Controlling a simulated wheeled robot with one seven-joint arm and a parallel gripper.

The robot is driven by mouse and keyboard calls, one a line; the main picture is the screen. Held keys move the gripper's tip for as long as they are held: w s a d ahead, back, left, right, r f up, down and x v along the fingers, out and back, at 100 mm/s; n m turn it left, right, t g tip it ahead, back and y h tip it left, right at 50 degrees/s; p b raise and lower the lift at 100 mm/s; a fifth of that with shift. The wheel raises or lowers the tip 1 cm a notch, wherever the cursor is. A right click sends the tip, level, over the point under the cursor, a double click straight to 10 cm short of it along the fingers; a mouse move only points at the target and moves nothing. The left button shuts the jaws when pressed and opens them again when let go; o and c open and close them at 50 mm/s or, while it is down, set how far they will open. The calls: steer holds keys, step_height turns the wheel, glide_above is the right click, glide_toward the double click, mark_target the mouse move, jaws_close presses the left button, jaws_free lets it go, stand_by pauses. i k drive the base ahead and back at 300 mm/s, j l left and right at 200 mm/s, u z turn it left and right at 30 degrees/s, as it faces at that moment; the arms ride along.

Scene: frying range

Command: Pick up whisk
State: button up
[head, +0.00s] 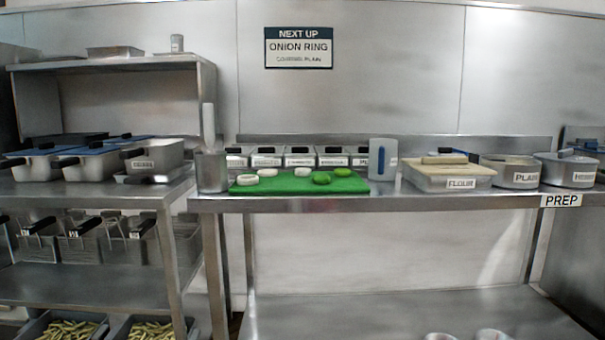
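I see no whisk that I can make out for certain. A steel cylinder (211,173) stands at the left end of the prep table, just left of the green board. A pale, upright utensil (208,124) sticks up out of it or from behind it; I cannot tell what kind it is. My gripper is not in view.
The prep table (420,203) holds a green board (285,187) with white and green rounds, a clear jug with a blue handle (382,160), a flour tray (450,183), and lidded pots (510,175) at right. Several labelled tins line the back. Fryer baskets (78,248) hang at left.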

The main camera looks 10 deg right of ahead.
mark_target(208, 108)
steer(key=l+z, duration=0.2)
steer(key=z, duration=1.25)
steer(key=u, duration=1.9)
steer(key=i+j+z, duration=0.1)
steer(key=z, duration=0.3)
steer(key=j+z, duration=0.15)
steer(key=z, duration=0.25)
steer(key=i+j+z, duration=0.1)
steer(key=z, duration=0.3)
steer(key=j+z, duration=0.35)
steer(key=i+l, duration=0.05)
steer(key=l, duration=0.05)
